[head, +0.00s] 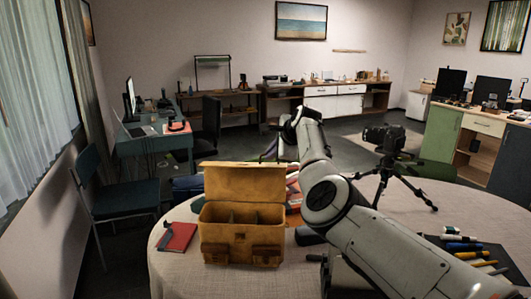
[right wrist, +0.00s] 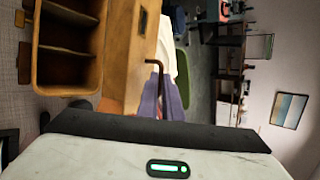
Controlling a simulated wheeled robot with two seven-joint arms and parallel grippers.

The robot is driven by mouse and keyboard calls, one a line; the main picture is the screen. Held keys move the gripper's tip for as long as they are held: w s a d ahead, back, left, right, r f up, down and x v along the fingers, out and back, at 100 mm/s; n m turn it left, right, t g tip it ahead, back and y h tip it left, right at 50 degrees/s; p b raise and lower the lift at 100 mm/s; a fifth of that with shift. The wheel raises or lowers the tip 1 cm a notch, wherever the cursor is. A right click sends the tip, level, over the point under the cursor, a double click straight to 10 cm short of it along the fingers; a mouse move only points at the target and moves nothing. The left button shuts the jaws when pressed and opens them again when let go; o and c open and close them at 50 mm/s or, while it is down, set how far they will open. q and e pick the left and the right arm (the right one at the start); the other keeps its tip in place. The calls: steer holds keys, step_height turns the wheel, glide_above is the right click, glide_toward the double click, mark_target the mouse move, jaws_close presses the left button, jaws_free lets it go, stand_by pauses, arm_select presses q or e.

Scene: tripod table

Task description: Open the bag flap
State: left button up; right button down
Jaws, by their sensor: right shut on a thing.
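The tan leather bag (head: 241,245) stands upright on the round table, with its divided compartments showing. Its flap (head: 243,182) is raised, standing up at the back of the opening. In the right wrist view the bag (right wrist: 66,50) lies sideways at the left, with the flap (right wrist: 130,50) beside its compartments. My left gripper is not in view.
A red notebook (head: 177,237) lies left of the bag on the round table (head: 190,279). A camera on a small tripod (head: 387,165) stands behind my right arm. Several markers (head: 463,246) lie at the right. A chair (head: 110,195) stands at the left.

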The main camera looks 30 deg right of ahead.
steer(key=shift+d+r, duration=0.1)
steer(key=shift+r, duration=0.1)
steer(key=c, duration=1.9)
jaws_free()
steer(key=shift+c, duration=0.2)
steer(key=b+v, duration=0.2)
steer(key=v, duration=0.8)
steer(key=shift+s, duration=0.2)
